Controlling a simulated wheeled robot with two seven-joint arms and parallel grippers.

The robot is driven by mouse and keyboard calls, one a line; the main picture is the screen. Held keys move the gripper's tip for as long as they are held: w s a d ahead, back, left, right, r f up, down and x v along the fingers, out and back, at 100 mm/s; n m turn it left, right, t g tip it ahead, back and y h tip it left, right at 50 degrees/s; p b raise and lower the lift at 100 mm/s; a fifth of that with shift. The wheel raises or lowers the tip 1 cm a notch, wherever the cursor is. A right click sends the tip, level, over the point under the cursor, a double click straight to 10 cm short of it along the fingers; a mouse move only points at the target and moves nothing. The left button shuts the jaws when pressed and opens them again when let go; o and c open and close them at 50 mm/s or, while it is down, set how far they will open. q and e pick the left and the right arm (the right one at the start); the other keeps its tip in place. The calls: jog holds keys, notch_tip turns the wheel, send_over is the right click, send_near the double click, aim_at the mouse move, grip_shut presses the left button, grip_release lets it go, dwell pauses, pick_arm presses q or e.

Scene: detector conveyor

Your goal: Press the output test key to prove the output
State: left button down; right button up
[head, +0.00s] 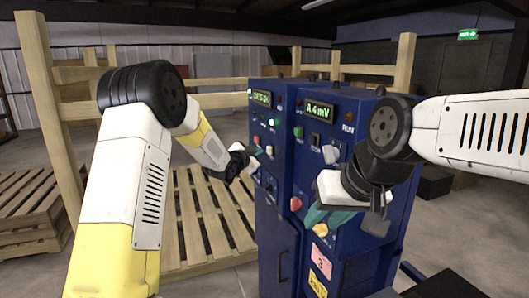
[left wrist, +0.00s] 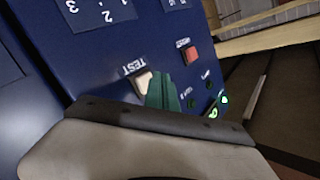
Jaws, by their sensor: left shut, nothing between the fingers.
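The blue cabinet (head: 282,225) stands ahead with two upright control panels. In the left wrist view a cream key (left wrist: 142,81) marked TEST sits on the blue panel. My left gripper (left wrist: 164,92) is shut and empty, its green fingertips just beside and partly over this key; I cannot tell whether they touch it. In the head view my left gripper (head: 257,151) is at the left panel, and the key cannot be made out there. My right gripper (head: 330,216) is before the right panel; its finger gap is unclear.
The right panel's display (head: 319,111) reads A 4 mV. A red knob (head: 296,203) is near my right gripper. Wooden pallets (head: 210,222) lie at left.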

pick_arm(q)
jog(key=shift+s+a, duration=0.25)
jog(key=shift+a, duration=0.55)
jog(key=shift+s+a, duration=0.3)
jog(key=shift+a, duration=0.5)
jog(key=shift+s+a, duration=0.25)
jog(key=shift+a, duration=0.55)
jog(key=s+a+r+n+g+y, duration=0.1)
jog(key=s+a+r+n+y, duration=0.15)
jog(key=s+a+r, duration=0.35)
jog(key=s+a+r+n+g+y, duration=0.15)
jog(key=s+a+n, duration=0.25)
jog(key=s, duration=0.5)
jog(key=s+f+n+g, duration=0.1)
jog(key=s+n+g, duration=0.1)
jog(key=s, duration=0.8)
jog(key=s+a+f+n+g, duration=0.1)
jog(key=s+g, duration=0.1)
jog(key=s, duration=0.8)
jog(key=s+a+f+n+g+y, duration=0.1)
jog(key=s+f+n+g, duration=0.1)
jog(key=s, duration=0.8)
jog(key=shift+s+a+n, duration=0.25)
jog(key=shift+s+n, duration=0.1)
jog(key=shift+s, duration=0.05)
